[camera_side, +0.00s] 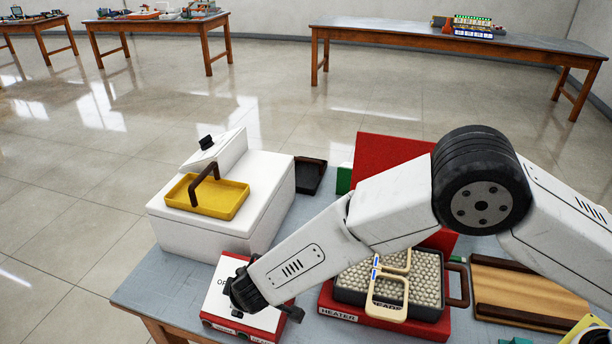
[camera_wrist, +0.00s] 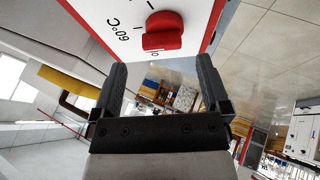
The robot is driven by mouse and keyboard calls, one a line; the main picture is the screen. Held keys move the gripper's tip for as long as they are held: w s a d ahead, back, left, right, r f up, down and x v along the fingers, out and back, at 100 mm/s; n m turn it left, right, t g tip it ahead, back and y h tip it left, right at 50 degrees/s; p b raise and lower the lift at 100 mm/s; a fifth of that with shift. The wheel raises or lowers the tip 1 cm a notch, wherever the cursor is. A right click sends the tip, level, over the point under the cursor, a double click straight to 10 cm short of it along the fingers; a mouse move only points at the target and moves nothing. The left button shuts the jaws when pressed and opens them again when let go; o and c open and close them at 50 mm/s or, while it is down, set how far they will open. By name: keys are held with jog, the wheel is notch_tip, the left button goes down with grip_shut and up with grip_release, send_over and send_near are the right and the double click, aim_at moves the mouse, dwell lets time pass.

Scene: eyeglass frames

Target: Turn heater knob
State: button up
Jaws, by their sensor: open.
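The red heater knob (camera_wrist: 163,30) stands on a white panel in the wrist view. The panel carries dial marks and "60°C" lettering. My gripper (camera_wrist: 161,70) is open, with its two black fingers apart and nothing between them. The knob is just past the fingertips, between them in the picture. In the side view, my gripper (camera_side: 248,290) is low over a small red and white box (camera_side: 222,283) near the table's front left. The knob is hidden there behind my arm.
A red heater (camera_side: 338,315) with a bead tray (camera_side: 345,297) and glasses frames (camera_side: 387,290) stands to the right. A white box (camera_side: 170,228) with a yellow tray (camera_side: 225,206) stands behind. A wooden tray (camera_side: 515,290) is at far right.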

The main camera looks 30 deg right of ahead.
jog(key=shift+v, duration=2.05)
jog(key=shift+w+d, duration=0.1)
jog(key=s+d+r+m+g+h, duration=0.1)
jog(key=d+r+m+g, duration=0.15)
jog(key=d, duration=0.85)
jog(key=s+d+r+m+g, duration=0.15)
jog(key=d+r, duration=0.25)
jog(key=d, duration=0.7)
jog(key=s+d+r+m, duration=0.3)
jog(key=s+d+m, duration=0.3)
jog(key=s+d, duration=0.8)
jog(key=shift+d+y, duration=0.35)
jog(key=shift+y, duration=0.05)
